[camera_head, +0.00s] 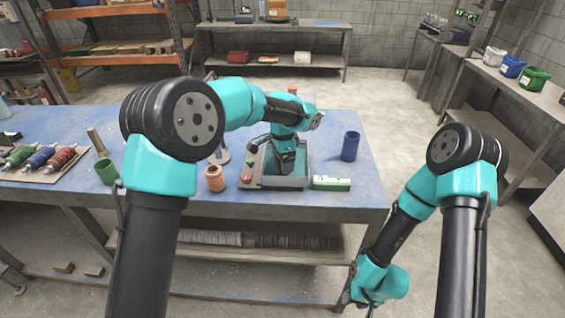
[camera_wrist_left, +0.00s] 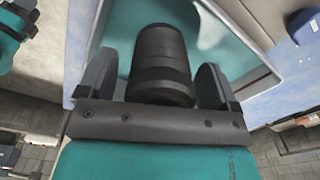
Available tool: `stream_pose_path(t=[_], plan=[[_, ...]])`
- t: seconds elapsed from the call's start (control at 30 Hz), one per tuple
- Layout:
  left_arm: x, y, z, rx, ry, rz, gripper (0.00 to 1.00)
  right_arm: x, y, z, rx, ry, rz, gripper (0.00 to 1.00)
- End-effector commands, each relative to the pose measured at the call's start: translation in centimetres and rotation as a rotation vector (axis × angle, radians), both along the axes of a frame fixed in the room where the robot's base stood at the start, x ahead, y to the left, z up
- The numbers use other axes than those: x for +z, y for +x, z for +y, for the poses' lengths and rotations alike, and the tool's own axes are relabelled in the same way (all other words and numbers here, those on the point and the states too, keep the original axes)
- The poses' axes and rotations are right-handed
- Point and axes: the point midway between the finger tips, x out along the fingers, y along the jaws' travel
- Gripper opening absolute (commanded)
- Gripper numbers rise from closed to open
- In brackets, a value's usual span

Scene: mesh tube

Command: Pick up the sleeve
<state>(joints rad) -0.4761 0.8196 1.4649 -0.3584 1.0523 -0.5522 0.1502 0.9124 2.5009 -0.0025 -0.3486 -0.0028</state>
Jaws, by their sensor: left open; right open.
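A dark grey banded cylinder (camera_wrist_left: 160,62), which I take to be the sleeve, shows between the two fingers of my left gripper (camera_wrist_left: 155,88) in the left wrist view. The fingers stand apart on either side of it. In the head view, my left gripper (camera_head: 284,163) reaches down into a grey-rimmed tray with a teal inside (camera_head: 287,184), and the cylinder cannot be told apart from the dark gripper. My right gripper (camera_head: 353,297) is open and empty, hanging low in front of the table, off to the right.
On the blue table (camera_head: 240,119), a blue cylinder (camera_head: 350,146) and a green-and-white block (camera_head: 331,183) are right of the tray. A copper-coloured spool (camera_head: 214,178) and a green cylinder (camera_head: 106,172) are left. Wound coils (camera_head: 38,157) lie further left.

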Motion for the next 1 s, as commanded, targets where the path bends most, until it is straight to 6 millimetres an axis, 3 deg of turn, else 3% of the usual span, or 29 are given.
stream_pose_path(t=[0.3, 0.9, 1.0], plan=[[0.05, 0.01, 0.00, 0.000, 0.000, 0.000, 0.85, 0.00, 0.00, 0.00, 0.000, 0.000, 0.000, 0.43], [0.06, 0.02, 0.01, 0.000, 0.000, -0.001, 0.29, 0.00, 0.00, 0.00, 0.000, 0.000, 0.000, 0.43], [0.08, 0.02, 0.00, 0.000, -0.001, -0.001, 0.29, 0.00, 0.00, 0.00, 0.000, 0.000, 0.000, 0.43]])
